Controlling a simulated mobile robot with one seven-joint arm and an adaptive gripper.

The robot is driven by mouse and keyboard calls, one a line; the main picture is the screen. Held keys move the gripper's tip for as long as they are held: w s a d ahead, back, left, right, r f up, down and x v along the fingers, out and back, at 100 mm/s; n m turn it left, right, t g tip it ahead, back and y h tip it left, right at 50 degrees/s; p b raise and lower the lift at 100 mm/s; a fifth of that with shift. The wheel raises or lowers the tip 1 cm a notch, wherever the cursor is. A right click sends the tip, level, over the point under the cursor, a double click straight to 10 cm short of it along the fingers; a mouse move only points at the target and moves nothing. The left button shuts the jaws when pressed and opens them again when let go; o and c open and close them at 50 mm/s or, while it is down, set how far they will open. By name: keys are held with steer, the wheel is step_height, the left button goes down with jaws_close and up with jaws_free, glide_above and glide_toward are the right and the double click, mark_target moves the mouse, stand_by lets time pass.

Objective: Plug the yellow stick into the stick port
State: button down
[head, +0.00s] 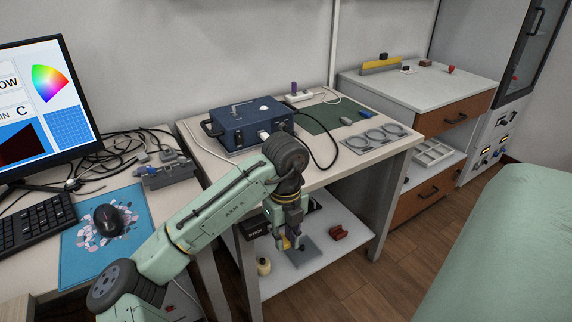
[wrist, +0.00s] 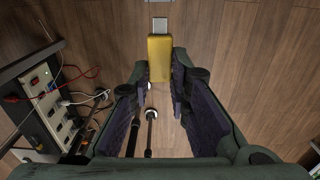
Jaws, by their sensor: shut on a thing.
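My gripper (head: 291,236) is in front of the white desk's lower shelf, pointing down. In the wrist view its fingers (wrist: 160,80) are closed on the yellow stick (wrist: 159,57). The stick's metal plug end (wrist: 160,23) points away from the gripper, toward the top of the picture. In the head view only a small part of the yellow stick (head: 286,243) shows at the fingertips. A black box with white lettering (head: 254,227) is just left of the gripper on the lower shelf; the lettering is too small to read surely, and no port opening shows.
A grey plate (head: 308,250), a red-brown block (head: 338,232) and a cream cylinder (head: 263,266) are on the lower shelf. Above, a blue box (head: 250,123) with a black cable stands on the desk. The wrist view shows a panel with cables (wrist: 45,105) at left and wooden floor.

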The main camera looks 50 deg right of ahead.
steer(key=shift+w+d, duration=0.25)
steer(key=shift+w, duration=0.75)
steer(key=c, duration=1.4)
jaws_free()
step_height(320, 180, up, 12)
